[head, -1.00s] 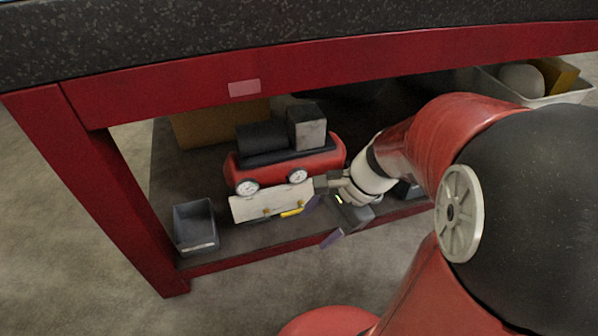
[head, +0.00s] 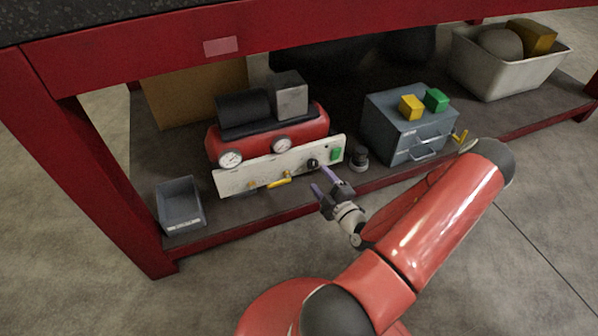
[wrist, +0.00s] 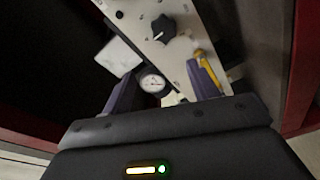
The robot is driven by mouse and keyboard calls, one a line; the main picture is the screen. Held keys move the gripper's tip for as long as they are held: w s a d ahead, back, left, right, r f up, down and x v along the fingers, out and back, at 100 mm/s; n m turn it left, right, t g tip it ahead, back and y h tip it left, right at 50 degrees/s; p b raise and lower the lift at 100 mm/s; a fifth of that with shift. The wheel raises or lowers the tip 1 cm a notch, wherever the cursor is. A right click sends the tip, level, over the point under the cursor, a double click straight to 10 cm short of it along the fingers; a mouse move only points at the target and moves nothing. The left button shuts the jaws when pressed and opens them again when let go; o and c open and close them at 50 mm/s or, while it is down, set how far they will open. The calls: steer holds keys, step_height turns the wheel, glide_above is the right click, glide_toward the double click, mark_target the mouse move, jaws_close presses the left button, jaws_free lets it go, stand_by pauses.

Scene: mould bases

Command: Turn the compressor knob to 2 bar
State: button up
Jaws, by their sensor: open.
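The red compressor (head: 238,146) stands on the shelf under the bench, with two white dial gauges and a pale front panel (head: 232,183). The black knob (head: 312,163) is on the panel's right part, left of a green switch (head: 336,154). The knob also shows at the top of the wrist view (wrist: 163,29), beyond my fingertips; its setting is too small to read. My gripper (head: 322,183) is open and empty, in front of the panel just below the knob. Its purple fingers (wrist: 162,86) frame a gauge (wrist: 152,82) in the wrist view and appear apart from the knob.
A yellow-handled valve (head: 280,181) sits left of the knob. A small grey bin (head: 180,212) is at left. A grey-blue drawer box (head: 385,135) with yellow and green blocks stands at right.

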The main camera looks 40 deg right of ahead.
mark_target(314, 166)
steer(key=w+d+m, duration=0.1)
steer(key=w, duration=0.1)
steer(key=w+d+f+m+h, duration=0.1)
steer(key=w, duration=0.1)
steer(key=w+d+f+m+h+b, duration=0.1)
steer(key=w, duration=0.2)
steer(key=shift+f+g, duration=0.25)
steer(key=shift+g, duration=0.05)
steer(key=c, duration=1)
steer(key=shift+r+p, duration=0.1)
steer(key=shift+p, duration=0.3)
